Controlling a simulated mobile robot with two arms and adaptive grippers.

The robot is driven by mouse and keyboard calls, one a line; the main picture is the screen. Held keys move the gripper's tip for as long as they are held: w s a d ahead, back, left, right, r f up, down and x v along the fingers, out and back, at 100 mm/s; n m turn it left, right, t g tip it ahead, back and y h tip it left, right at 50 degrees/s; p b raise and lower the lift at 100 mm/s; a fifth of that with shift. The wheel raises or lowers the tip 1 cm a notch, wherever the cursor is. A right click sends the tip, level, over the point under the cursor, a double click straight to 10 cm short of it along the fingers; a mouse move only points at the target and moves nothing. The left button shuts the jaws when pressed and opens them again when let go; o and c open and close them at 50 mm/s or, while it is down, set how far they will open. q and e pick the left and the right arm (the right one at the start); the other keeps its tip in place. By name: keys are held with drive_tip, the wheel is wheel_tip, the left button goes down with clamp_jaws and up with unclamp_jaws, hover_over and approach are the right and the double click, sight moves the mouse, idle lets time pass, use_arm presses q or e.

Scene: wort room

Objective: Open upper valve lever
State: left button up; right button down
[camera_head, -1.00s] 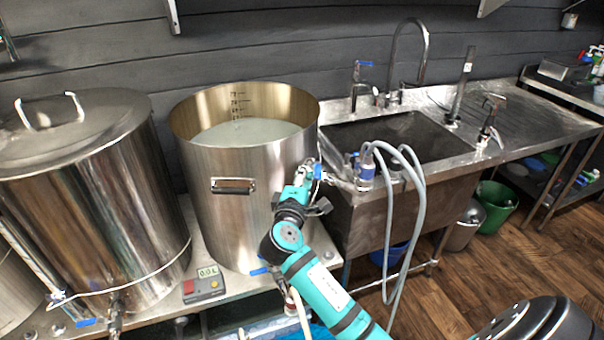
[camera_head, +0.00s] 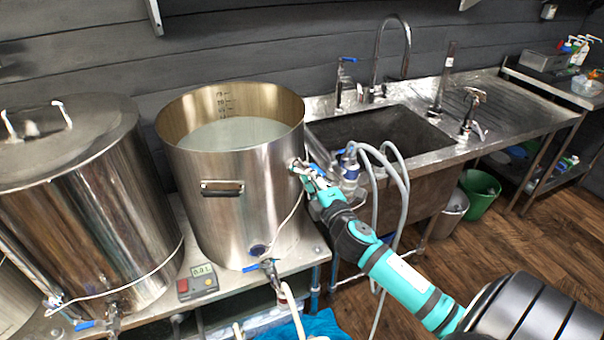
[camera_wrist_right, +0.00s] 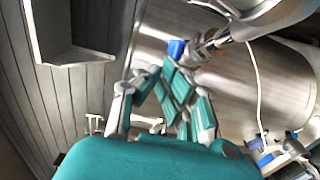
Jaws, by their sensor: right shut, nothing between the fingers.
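The open steel kettle (camera_head: 235,200) holds pale liquid. Its upper valve is at its right side, near the rim, largely hidden behind my right gripper (camera_head: 303,172) in the head view. In the right wrist view the valve's blue lever end (camera_wrist_right: 176,49) shows beside the metal valve body (camera_wrist_right: 212,42) against the kettle wall. My right gripper (camera_wrist_right: 166,72) is shut and empty, with its fingertips close to the blue lever end. I cannot tell whether they touch it. My left gripper is not in view.
A lower valve (camera_head: 268,264) with a blue handle sits at the kettle's base. A lidded kettle (camera_head: 85,210) stands left, and a small display box (camera_head: 198,283) between them. Grey hoses (camera_head: 399,190) hang at the sink (camera_head: 380,135), close to my right arm.

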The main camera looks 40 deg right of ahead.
sight(323, 176)
drive_tip(key=shift+s+d+n+y, duration=0.15)
drive_tip(key=shift+s+d+y, duration=0.1)
drive_tip(key=shift+d, duration=0.5)
drive_tip(key=shift+s+d+n+y, duration=0.15)
drive_tip(key=shift+d+y, duration=0.1)
drive_tip(key=shift+d, duration=0.45)
drive_tip(key=shift+p, duration=0.3)
